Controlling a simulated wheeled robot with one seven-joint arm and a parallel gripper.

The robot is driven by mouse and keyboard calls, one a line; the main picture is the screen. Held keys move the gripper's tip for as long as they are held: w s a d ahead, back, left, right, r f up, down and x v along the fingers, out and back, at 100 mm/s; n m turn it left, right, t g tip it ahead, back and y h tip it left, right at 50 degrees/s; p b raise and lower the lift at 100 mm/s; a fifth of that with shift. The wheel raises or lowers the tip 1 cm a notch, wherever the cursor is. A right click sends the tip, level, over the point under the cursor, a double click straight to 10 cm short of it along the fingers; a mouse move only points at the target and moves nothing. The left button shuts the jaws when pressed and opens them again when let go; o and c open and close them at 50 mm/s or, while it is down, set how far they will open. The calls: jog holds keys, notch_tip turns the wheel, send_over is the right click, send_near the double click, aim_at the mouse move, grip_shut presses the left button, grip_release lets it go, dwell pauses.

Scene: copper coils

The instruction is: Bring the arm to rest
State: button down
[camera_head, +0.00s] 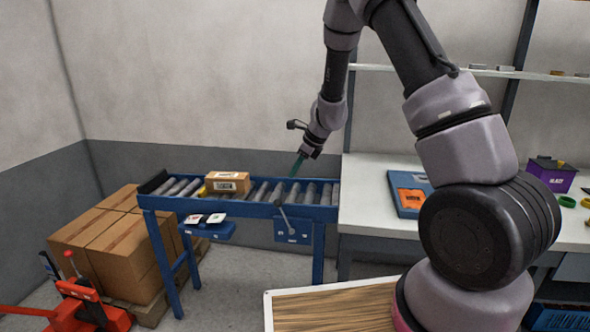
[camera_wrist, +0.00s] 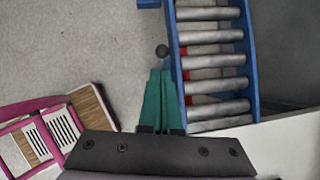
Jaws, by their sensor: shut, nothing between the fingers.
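My arm reaches up and across the head view, bent, with its end hanging down over the roller conveyor. My gripper (camera_head: 297,165) is near the right part of the roller conveyor (camera_head: 262,212), pointing down. In the wrist view its two green fingers (camera_wrist: 163,75) lie side by side, shut with nothing between them. They appear over the conveyor's blue side rail (camera_wrist: 179,70), with the grey rollers to the right. The height of the fingers above the rail is hard to tell.
A cardboard box (camera_head: 228,182) lies on the conveyor, left of my gripper. The white workbench (camera_head: 370,182) holds a blue tray (camera_head: 392,196) and a purple box (camera_head: 551,173). Large cartons (camera_head: 112,240) and a red pallet jack (camera_head: 80,308) stand at lower left.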

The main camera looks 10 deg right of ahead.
jog(key=shift+s+d+r, duration=0.1)
jog(key=shift+r, duration=0.3)
jog(key=s+d+r+n, duration=0.2)
jog(key=s+r+n, duration=0.15)
jog(key=r, duration=0.35)
jog(key=s+d+r+n+t, duration=0.1)
jog(key=s+r+n, duration=0.2)
jog(key=s+r, duration=0.35)
jog(key=s+d+r+n, duration=0.2)
jog(key=r+n, duration=0.1)
jog(key=r, duration=0.6)
jog(key=s+d+r+n+t+h, duration=0.1)
jog(key=s+d+r+n, duration=0.1)
jog(key=s, duration=0.4)
jog(key=s+d+r+n+t+h, duration=0.1)
jog(key=s+d+r+n, duration=0.2)
jog(key=s, duration=0.4)
jog(key=s+d+r+n+t, duration=0.1)
jog(key=s+d+r+n, duration=0.1)
jog(key=s+n, duration=0.3)
jog(key=shift+s+d+r+h, duration=0.4)
jog(key=shift+s+d, duration=0.1)
jog(key=shift+s, duration=0.3)
jog(key=shift+w, duration=0.1)
